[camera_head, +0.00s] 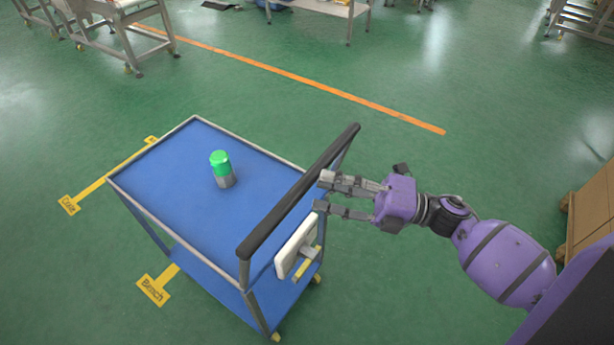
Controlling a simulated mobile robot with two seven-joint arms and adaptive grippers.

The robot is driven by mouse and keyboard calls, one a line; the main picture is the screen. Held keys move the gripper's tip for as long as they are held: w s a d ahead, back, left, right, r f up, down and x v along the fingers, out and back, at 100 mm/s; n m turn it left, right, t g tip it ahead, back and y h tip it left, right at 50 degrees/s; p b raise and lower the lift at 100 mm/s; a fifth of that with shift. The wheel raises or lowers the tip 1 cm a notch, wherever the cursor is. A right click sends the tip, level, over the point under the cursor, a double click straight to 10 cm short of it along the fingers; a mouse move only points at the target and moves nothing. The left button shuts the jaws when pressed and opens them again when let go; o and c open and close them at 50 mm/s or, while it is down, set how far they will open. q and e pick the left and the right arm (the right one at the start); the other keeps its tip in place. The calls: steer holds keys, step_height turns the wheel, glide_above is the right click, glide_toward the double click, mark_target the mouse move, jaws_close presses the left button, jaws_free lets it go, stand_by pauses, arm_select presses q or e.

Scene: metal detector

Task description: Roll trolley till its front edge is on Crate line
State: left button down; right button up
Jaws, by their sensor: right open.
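The trolley (265,165) has a blue top tray, a lower blue shelf and a dark handle bar (290,198) along its right side. My left gripper is not in view.
A green-topped grey cylinder (222,169) stands upright on the tray. A white box (297,247) hangs below the handle. An orange floor stripe (300,79) crosses behind. Metal tables (120,30) stand at the back, and a brown box (590,213) is at the right edge. Floor left of the trolley is clear.

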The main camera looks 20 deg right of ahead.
mark_target(309, 180)
steer(key=x, duration=0.4)
steer(key=shift+w+d+r+p, duration=0.1)
steer(key=shift+w+p, duration=0.1)
steer(key=shift+p, duration=0.2)
steer(key=shift+w+a, duration=0.15)
steer(key=shift+a, duration=0.2)
steer(key=shift+c, duration=0.2)
jaws_close()
